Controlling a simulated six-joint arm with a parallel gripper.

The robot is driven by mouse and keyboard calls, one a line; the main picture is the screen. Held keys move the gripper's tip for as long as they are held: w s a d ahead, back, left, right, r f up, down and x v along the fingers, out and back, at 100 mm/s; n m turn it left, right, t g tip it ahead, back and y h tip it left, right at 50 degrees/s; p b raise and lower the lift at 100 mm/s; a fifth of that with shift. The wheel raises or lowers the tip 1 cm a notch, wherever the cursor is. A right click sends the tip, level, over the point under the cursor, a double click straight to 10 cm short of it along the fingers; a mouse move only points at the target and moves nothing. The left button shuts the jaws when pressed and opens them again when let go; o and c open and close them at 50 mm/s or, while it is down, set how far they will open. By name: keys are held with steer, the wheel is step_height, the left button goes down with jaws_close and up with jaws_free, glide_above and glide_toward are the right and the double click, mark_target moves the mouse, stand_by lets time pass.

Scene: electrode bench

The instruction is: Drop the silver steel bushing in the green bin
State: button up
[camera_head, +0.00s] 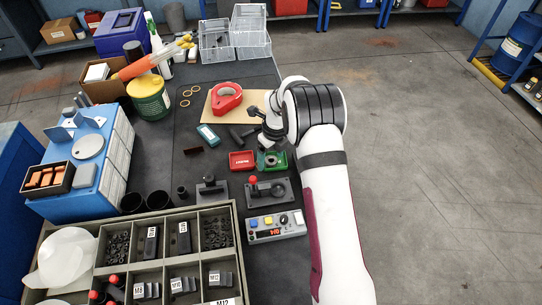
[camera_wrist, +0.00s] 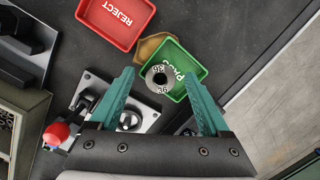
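The green bin (camera_wrist: 190,88), marked PASS, lies ahead of my gripper in the wrist view; in the head view the green bin (camera_head: 284,168) is right of the red one. The silver steel bushing (camera_wrist: 158,90), a short grey ring with a dark hole and numbers on its face, overlaps the bin's left corner in the wrist view. I cannot tell whether it rests inside or is above the bin. My gripper (camera_wrist: 160,70) has its two teal fingers spread, with a visible gap on both sides of the bushing. In the head view my arm mostly hides the fingers.
A red REJECT bin (camera_head: 241,161) stands just left of the green one. A clamp fixture with a red knob (camera_head: 253,180) and a control box (camera_head: 275,227) lie nearer. A sorting tray (camera_head: 236,212) and blue box (camera_head: 118,150) fill the left.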

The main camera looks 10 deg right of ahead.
steer(key=shift+r, duration=0.1)
step_height(320, 180, up, 16)
steer(key=s, duration=0.1)
steer(key=shift+s+d+f, duration=0.25)
steer(key=shift+s+d, duration=0.1)
steer(key=shift+d, duration=0.05)
step_height(320, 180, up, 5)
stand_by(0.5)
